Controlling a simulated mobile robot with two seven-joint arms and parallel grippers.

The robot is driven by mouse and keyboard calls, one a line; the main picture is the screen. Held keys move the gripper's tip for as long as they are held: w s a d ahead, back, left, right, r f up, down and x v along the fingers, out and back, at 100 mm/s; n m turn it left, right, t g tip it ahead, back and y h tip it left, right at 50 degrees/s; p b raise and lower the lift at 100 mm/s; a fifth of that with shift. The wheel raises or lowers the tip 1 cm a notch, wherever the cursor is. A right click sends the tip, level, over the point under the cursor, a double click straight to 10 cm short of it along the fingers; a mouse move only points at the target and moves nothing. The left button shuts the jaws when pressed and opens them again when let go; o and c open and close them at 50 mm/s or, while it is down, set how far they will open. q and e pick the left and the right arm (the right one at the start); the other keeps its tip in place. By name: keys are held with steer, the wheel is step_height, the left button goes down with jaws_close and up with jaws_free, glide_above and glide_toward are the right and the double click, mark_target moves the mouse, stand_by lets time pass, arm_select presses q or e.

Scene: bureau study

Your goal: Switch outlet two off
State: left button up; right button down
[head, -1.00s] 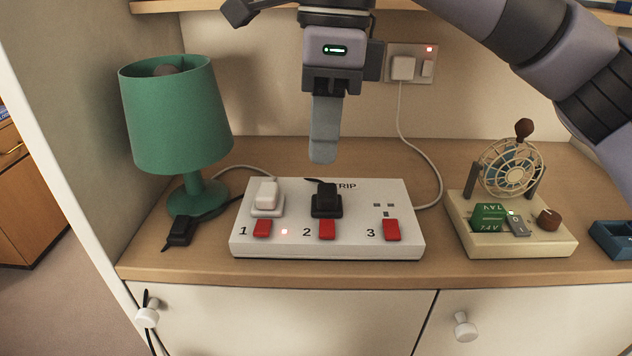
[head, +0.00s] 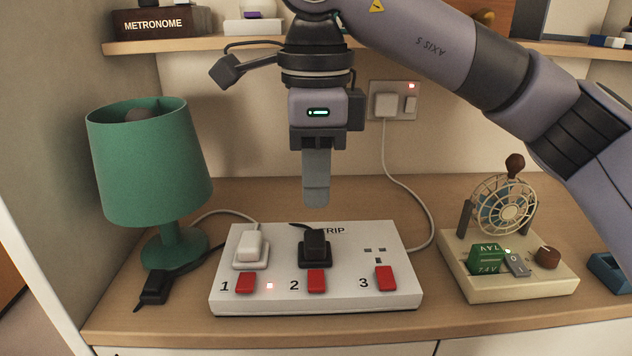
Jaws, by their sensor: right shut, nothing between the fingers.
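The white power strip (head: 345,298) lies on the wooden desk, with red switches numbered 1, 2 and 3. The outlet two switch (head: 316,281) is right of the "2", below a black plug (head: 315,247). A small light (head: 270,286) glows between switch 1 (head: 245,283) and the "2". A white plug (head: 251,248) sits in outlet one. Outlet three, above switch 3 (head: 386,278), is empty. My right gripper (head: 316,200) is shut and empty, pointing down above the back edge of the strip, apart from it. My left gripper is out of view.
A green lamp (head: 150,165) stands to the left, with a loose black plug (head: 154,288) by its base. A cream device with a caged fan (head: 500,205) stands right. A wall socket (head: 394,103) and a shelf (head: 240,40) are behind.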

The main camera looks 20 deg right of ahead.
mark_target(316, 272)
step_height(316, 272, down, 10)
steer(key=shift+r, duration=0.15)
steer(key=shift+f, duration=0.45)
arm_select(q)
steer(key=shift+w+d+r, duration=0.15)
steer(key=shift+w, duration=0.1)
